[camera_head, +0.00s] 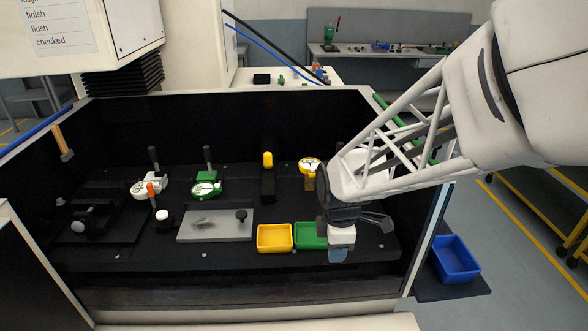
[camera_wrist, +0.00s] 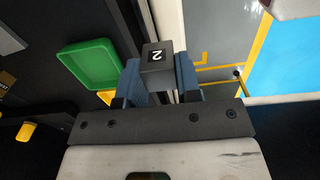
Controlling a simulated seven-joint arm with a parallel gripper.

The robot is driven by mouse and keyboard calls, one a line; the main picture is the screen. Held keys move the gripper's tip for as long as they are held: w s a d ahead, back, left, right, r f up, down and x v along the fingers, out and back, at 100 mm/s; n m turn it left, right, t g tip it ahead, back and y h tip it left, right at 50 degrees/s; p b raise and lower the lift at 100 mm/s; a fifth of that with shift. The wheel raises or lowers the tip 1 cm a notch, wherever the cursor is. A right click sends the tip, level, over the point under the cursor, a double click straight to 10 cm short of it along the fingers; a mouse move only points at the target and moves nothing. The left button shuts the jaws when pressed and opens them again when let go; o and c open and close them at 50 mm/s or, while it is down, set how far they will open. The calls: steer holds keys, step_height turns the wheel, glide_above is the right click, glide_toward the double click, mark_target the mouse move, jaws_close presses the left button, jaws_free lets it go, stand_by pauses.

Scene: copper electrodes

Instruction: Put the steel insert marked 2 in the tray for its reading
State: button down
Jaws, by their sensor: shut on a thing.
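My gripper (camera_wrist: 157,78) is shut on a grey steel block, the insert marked 2 (camera_wrist: 156,62), with its white number facing the wrist camera. In the head view my gripper (camera_head: 338,254) is in front of the right end of the green tray (camera_head: 309,243), near the front of the machine bed. I cannot make out the insert there. The green tray also shows left of the insert in the wrist view (camera_wrist: 90,65) and looks empty. A yellow tray (camera_head: 274,249) stands just left of the green one. A blue tray (camera_head: 456,271) sits outside, at the right.
Dial gauges stand on the dark bed, one with a green body (camera_head: 207,188), one white (camera_head: 150,187). A grey plate (camera_head: 215,225) with a dark knob lies left of the yellow tray. The enclosure's right wall stands between the bed and the blue tray. A word sign (camera_head: 45,28) hangs upper left.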

steer(key=shift+s+a+f, duration=0.1)
steer(key=shift+s+a, duration=0.15)
steer(key=shift+s, duration=0.4)
steer(key=shift+s+a+r, duration=0.1)
steer(key=shift+s+a, duration=0.2)
steer(key=shift+s, duration=0.3)
steer(key=shift+s+a+f, duration=0.1)
steer(key=shift+s+a, duration=0.15)
steer(key=shift+s, duration=0.4)
steer(key=shift+w, duration=0.1)
glide_above(311, 237)
steer(key=shift+f, duration=0.75)
steer(key=shift+f, duration=1.75)
steer(key=shift+f, duration=0.15)
steer(key=c, duration=0.8)
jaws_free()
